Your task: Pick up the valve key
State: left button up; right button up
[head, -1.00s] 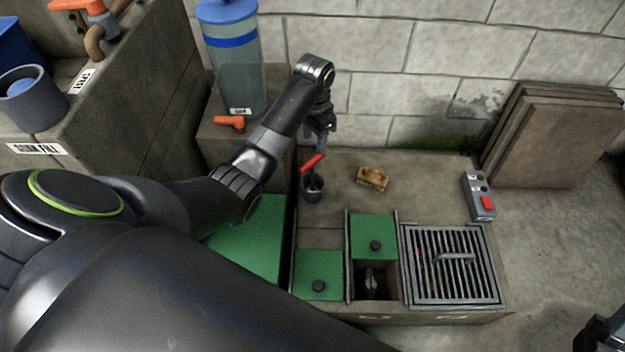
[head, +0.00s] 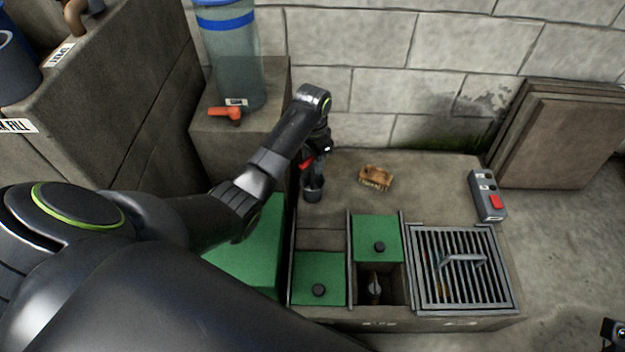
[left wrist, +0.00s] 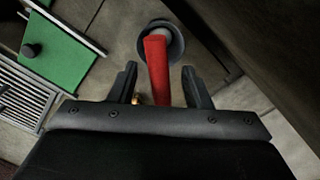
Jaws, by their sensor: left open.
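The valve key has a red handle (head: 306,161) and stands in a small dark cup (head: 313,191) on the ledge. In the left wrist view, the red handle (left wrist: 157,70) runs up between the two fingers, and its far end meets a grey shaft in the round cup (left wrist: 165,38). My left gripper (left wrist: 159,72) is open, with one finger on each side of the handle and visible gaps to both. In the head view, my left gripper (head: 317,150) partly hides the handle. A dark part of my right arm shows at the bottom right corner; its fingers cannot be made out.
In front are green lids (head: 320,275), an open slot and a metal grate (head: 462,270). A grey switch box (head: 487,197) sits at the right. A clear cylinder (head: 232,65) stands behind on the left.

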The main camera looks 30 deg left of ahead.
aim_at(312, 176)
pick_arm(q)
notch_tip(312, 176, down, 3)
jog(key=shift+r+b, duration=0.1)
jog(key=shift+b, duration=0.45)
grip_shut()
jog(key=shift+r, duration=0.1)
